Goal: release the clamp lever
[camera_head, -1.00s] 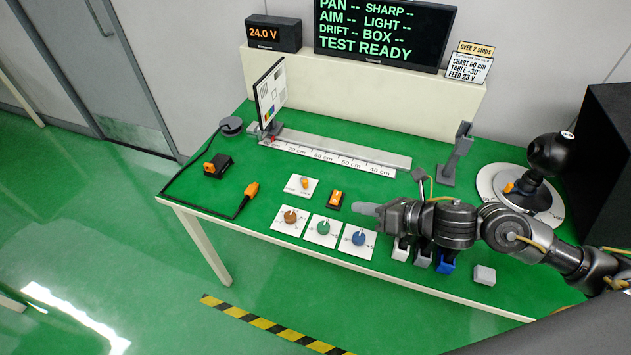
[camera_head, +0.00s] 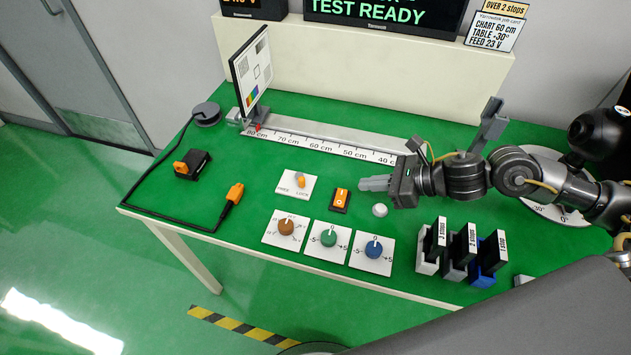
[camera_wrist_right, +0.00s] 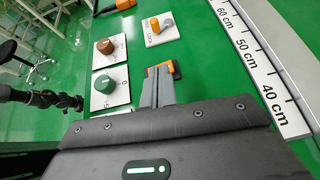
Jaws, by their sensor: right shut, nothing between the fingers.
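The clamp lever (camera_head: 300,181) is a small orange and grey handle on a white plate marked FREE on the left and LOCK on the right. It seems to stand toward the LOCK side; its exact angle is hard to tell. It also shows at the top of the right wrist view (camera_wrist_right: 162,25). My right gripper (camera_head: 364,184) is shut and empty, its fingers pointing left, to the right of the lever and apart from it. In the right wrist view its fingertips (camera_wrist_right: 160,72) overlap the orange rocker switch from this angle. My left gripper is not in view.
The orange rocker switch (camera_head: 340,199) lies between lever and gripper. Brown (camera_head: 286,227), green (camera_head: 329,237) and blue (camera_head: 374,248) knobs sit in front. A ruled rail (camera_head: 330,139) with a chart board (camera_head: 252,72) runs behind. Filter holders (camera_head: 455,262) stand at right.

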